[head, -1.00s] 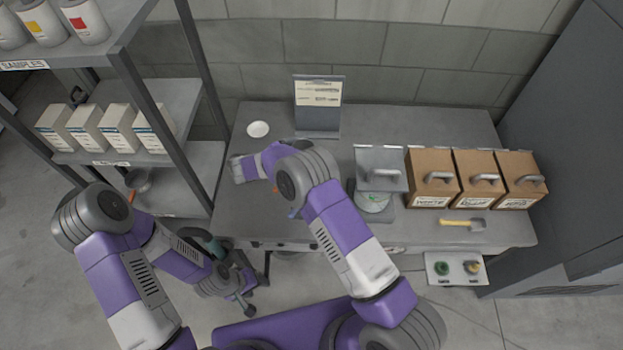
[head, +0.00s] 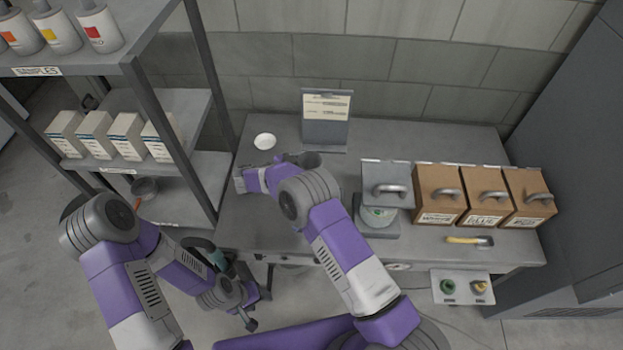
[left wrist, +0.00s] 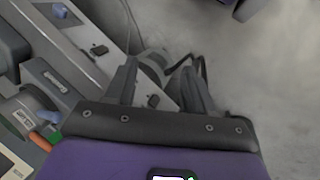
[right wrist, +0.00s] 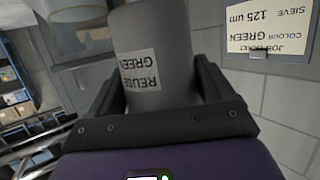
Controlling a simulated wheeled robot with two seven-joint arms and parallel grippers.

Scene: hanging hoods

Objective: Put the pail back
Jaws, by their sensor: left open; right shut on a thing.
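A grey cylindrical pail (right wrist: 152,35) with a white label reading "REUSE GREEN" fills the middle of the right wrist view. My right gripper (right wrist: 155,78) is shut on it, one finger on each side. The label reads upside down there, as does the job ticket (right wrist: 267,28) beside it. In the head view my right arm reaches over the left part of the bench, and I cannot make out the pail there clearly. My left gripper (left wrist: 160,80) is open and empty. In the head view it (head: 247,312) is low, in front of the bench.
The bench (head: 420,140) carries a ticket stand (head: 325,125), a white dish (head: 264,141), a grey hooded unit (head: 387,180) with a handle, brown handled boxes (head: 438,190) and a yellow-handled tool (head: 468,240). A shelf rack (head: 165,95) stands left. The back right of the bench is clear.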

